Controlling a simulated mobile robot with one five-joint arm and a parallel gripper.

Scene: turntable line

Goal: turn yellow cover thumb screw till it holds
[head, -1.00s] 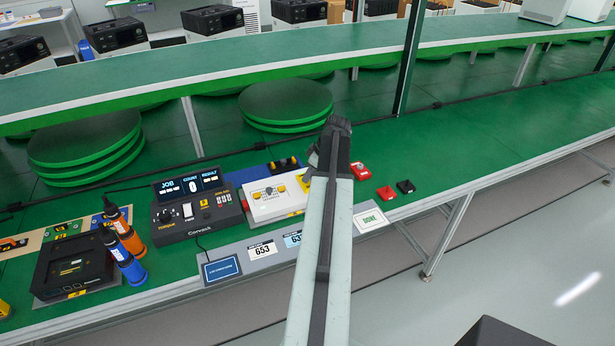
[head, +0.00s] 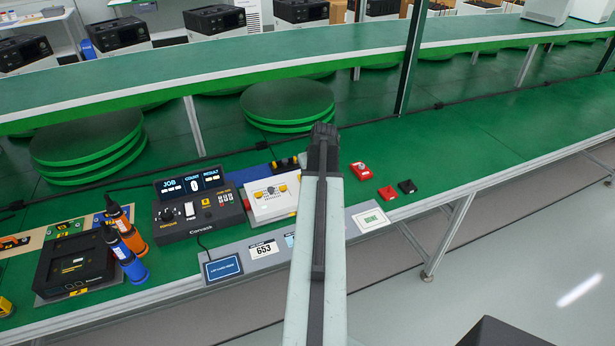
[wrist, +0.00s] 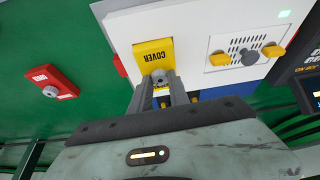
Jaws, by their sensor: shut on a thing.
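The yellow cover (wrist: 150,52), marked COVER, sits at the edge of a white unit (wrist: 195,25) in the wrist view. A grey thumb screw (wrist: 160,74) stands at the cover's near edge. My gripper (wrist: 163,82) is shut on this thumb screw, one finger on each side. The fingers hide part of the screw, so I cannot tell how tight it is. In the head view the white unit (head: 266,206) is left of my arm. My arm hides the cover, the screw and the fingertips there.
A red block (wrist: 53,82) with a grey knob lies left of the cover in the wrist view. In the head view, red (head: 387,193) and black (head: 406,187) pieces lie to the right. A control box (head: 198,214) stands to the left. The green bench (head: 470,150) is clear farther right.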

